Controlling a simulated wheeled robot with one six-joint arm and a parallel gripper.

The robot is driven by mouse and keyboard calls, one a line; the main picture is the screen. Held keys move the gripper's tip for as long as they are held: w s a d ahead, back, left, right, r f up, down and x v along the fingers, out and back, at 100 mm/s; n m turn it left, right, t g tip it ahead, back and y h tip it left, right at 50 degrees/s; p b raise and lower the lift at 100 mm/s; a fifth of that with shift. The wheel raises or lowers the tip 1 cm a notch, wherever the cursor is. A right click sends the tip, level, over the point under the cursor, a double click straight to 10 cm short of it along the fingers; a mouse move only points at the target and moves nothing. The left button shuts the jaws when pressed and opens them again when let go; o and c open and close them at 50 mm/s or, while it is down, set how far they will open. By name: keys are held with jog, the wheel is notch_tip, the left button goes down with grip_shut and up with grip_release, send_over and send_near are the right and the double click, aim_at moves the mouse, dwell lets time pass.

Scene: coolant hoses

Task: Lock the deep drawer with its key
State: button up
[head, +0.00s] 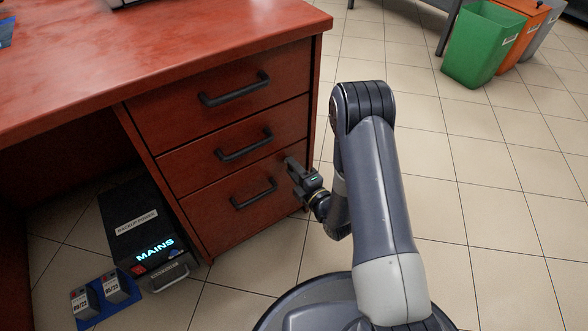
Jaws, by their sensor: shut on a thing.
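The deep drawer (235,222) is the bottom of three drawers in the red-brown wooden desk, with a dark bar handle on its front. It looks closed. My gripper (292,168) is at the upper right corner of this drawer's front, to the right of the handle, with its fingers pointing at the front. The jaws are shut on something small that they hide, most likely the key. The lock is hidden behind the gripper too, so I cannot tell whether the key is in it or how it is turned.
Two closed drawers, the middle (190,168) and the top (180,108), are above. A black backup power box (130,215) reading "MAINS" and a blue tray (112,310) with two blocks stand on the floor at left. Bins (482,45) are far right. The tiled floor at right is clear.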

jog(key=shift+n, duration=0.3)
jog(key=o, duration=1)
jog(key=p+v, duration=0.2)
jog(key=v, duration=0.8)
jog(key=shift+s+d, duration=0.25)
jog(key=shift+s, duration=0.05)
jog(key=shift+w+a, duration=0.1)
